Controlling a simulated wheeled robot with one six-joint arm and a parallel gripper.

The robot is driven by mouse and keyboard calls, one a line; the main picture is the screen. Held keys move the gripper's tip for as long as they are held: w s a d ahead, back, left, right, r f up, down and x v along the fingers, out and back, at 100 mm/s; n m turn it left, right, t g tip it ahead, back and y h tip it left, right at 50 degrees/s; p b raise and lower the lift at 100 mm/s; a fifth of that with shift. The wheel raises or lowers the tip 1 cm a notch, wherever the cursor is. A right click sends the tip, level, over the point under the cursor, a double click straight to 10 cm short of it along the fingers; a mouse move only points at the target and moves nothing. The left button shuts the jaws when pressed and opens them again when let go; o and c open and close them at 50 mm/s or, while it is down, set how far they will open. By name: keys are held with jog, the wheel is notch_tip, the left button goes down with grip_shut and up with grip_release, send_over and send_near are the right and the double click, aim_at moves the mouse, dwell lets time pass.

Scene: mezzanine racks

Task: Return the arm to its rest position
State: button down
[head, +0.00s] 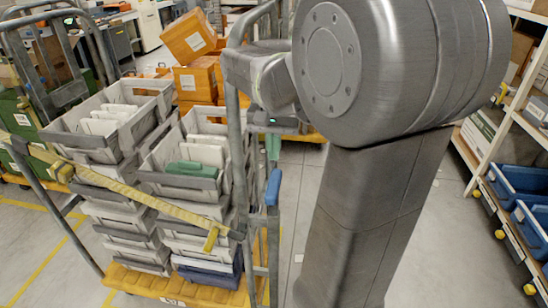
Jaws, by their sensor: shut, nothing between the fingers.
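My arm fills the middle and right of the head view, with a large grey joint at the top and a thick grey link running down. Smaller wrist links of mine reach left from it, beside the upright frame of a roll cart (236,150).
The cart holds stacked grey crates (178,182) on a yellow base, with a yellow strap (160,206) across. Orange boxes (190,37) stand behind. At right, a shelf rack (487,165) holds blue bins (516,184). Floor (440,250) is open between arm and rack.

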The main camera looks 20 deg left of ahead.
aim_at(274, 182)
jog(key=shift+f, duration=0.15)
notch_tip(274, 182, down, 7)
jog(key=b, duration=0.7)
jog(key=shift+r+p, duration=0.45)
jog(key=shift+r, duration=0.35)
jog(key=shift+f, duration=0.1)
notch_tip(274, 182, up, 12)
jog(key=r+p, duration=0.1)
jog(key=p, duration=0.8)
jog(key=shift+n+t, duration=0.3)
jog(key=d, duration=0.1)
jog(key=s+d+f, duration=0.1)
jog(key=d, duration=0.1)
jog(key=d+f, duration=0.1)
jog(key=shift+s+d, duration=0.25)
jog(key=shift+s, duration=0.1)
dwell(0.4)
